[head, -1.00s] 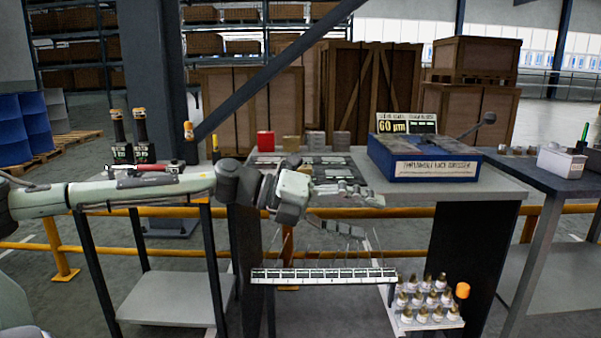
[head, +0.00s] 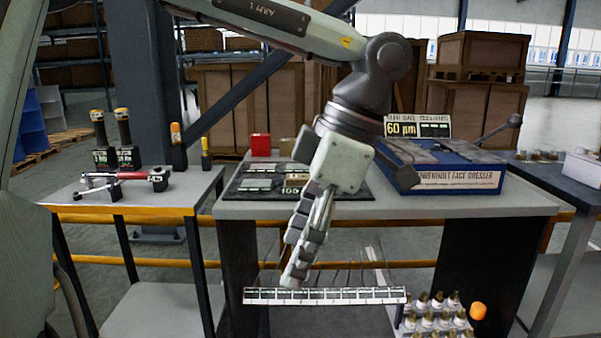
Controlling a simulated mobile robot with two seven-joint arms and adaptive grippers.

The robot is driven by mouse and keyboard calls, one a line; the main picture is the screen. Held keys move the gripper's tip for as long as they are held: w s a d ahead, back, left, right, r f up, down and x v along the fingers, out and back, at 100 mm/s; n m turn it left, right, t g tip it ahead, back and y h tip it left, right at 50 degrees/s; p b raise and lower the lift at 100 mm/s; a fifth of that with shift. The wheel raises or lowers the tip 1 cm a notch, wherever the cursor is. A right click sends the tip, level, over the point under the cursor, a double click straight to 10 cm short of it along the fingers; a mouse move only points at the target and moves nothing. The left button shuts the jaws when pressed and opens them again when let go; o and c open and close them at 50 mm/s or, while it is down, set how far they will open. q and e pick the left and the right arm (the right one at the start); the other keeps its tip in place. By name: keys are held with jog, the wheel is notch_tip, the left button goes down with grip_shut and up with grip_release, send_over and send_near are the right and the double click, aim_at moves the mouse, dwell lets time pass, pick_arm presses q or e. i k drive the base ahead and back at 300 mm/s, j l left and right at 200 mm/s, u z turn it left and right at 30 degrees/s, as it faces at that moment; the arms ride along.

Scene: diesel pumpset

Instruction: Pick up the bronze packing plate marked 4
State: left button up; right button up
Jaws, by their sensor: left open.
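I cannot pick out the bronze packing plate marked 4; no plate number is readable. A long pale strip with several small label fields (head: 350,296) runs along a low rack in front of the bench, with thin upright wires behind it. My left gripper (head: 297,268) points down just above and in front of the left half of this strip. It is open, and I see nothing held in it. Its fingers overlap in this view and hide part of the rack behind. My right gripper is not in view.
A dark mat with plates (head: 250,188) lies on the grey bench, partly behind my left arm. A blue face dresser (head: 458,180) stands to its right. Small brass-topped pieces fill a tray (head: 437,318) at lower right. A side table (head: 185,197) holds a red-handled tool.

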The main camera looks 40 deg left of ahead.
aim_at(291, 179)
jog(key=i+j, duration=1.25)
jog(key=j, duration=0.1)
